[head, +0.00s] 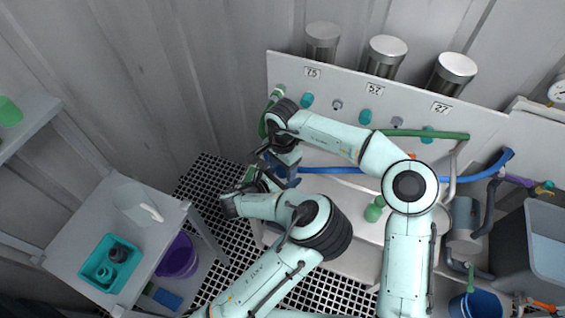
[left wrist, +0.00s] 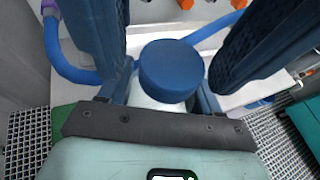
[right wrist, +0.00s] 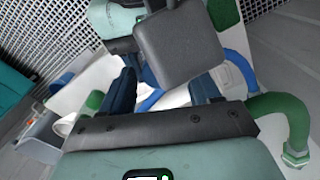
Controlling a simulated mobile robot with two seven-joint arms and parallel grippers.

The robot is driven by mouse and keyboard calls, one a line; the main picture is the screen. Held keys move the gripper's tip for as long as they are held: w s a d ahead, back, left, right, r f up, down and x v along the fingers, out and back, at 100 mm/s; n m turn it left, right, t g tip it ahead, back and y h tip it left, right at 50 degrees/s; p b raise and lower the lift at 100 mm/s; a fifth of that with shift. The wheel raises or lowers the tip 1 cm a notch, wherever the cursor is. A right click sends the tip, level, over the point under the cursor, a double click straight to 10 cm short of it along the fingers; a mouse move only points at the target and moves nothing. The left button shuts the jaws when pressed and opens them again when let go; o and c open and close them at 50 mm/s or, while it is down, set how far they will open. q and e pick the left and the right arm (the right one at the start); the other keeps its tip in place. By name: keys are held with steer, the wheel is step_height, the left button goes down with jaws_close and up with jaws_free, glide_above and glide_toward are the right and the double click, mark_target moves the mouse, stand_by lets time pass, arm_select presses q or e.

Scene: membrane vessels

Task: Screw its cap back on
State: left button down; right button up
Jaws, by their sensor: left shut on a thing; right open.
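A blue round cap (left wrist: 168,66) sits at the top of a pale bottle (left wrist: 150,101) in the left wrist view. My left gripper (head: 256,180) is shut on this bottle, with its fingers at the bottle's sides under the cap. My right gripper (head: 282,172) is above it, pointing down and open. Its dark blue fingers show large on both sides of the cap in the left wrist view, apart from it. In the right wrist view, a grey block on my left wrist hides the cap. Cap and bottle are mostly hidden in the head view. I cannot tell how tightly the cap sits.
A white panel (head: 480,125) with several fittings and three metal canisters stands behind. Green hose (head: 425,134) and blue hose (head: 460,175) run by my right arm. At the left, a side table (head: 80,225) bears a clear jug (head: 135,205) and a teal tray (head: 90,272).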

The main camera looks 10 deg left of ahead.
steer(key=shift+c, duration=0.3)
steer(key=c, duration=1)
steer(key=shift+m, duration=1.7)
steer(key=o, duration=1.1)
steer(key=shift+o, duration=0.2)
steer(key=shift+r, duration=2.25)
steer(key=o, duration=0.5)
